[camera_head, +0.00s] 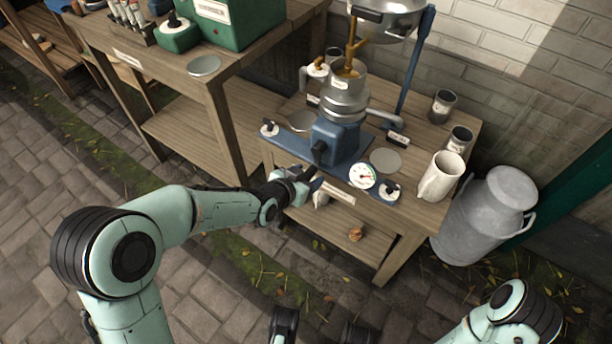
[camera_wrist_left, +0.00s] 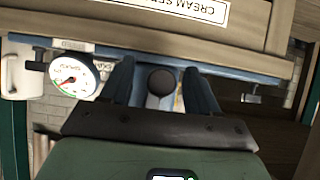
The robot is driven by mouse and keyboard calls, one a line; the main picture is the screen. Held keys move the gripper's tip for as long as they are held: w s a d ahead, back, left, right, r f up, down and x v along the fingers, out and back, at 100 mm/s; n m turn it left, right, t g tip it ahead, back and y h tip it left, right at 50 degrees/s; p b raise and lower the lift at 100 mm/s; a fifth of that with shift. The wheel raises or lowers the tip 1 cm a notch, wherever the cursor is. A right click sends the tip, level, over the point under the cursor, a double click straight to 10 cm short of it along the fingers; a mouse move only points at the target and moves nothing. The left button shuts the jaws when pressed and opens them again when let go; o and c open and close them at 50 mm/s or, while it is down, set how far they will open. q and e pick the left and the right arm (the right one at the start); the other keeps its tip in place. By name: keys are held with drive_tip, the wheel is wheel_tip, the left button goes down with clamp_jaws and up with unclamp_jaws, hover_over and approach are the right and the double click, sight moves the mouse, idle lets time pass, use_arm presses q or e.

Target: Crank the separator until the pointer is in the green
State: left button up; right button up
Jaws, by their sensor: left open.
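The separator (camera_head: 335,141) has a blue body with a metal bowl on top and stands on the wooden stand. Its black crank knob (camera_head: 319,152) points toward me. The round white gauge (camera_head: 362,176) sits at the front; it also shows upside down in the left wrist view (camera_wrist_left: 73,75). It has a red pointer and some green on its dial, but whether they line up is too small to tell. My left gripper (camera_head: 306,174) is open in front of the crank. In the left wrist view its blue fingers (camera_wrist_left: 160,88) stand either side of the round dark knob (camera_wrist_left: 160,81), not closed on it.
A white jug (camera_head: 440,177) stands at the stand's right corner, with dark cups (camera_head: 442,106) behind. A grey milk can (camera_head: 487,214) is on the floor at right. A small knob (camera_head: 390,190) lies beside the gauge. A taller bench (camera_head: 205,90) stands at left.

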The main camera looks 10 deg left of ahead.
use_arm(q)
drive_tip(key=shift+s+r, duration=0.1)
drive_tip(key=p+v, duration=0.3)
drive_tip(key=v, duration=0.4)
drive_tip(key=shift+s+r+p, duration=0.2)
drive_tip(key=shift+s+p, duration=0.1)
drive_tip(key=shift+a, duration=0.15)
idle(0.5)
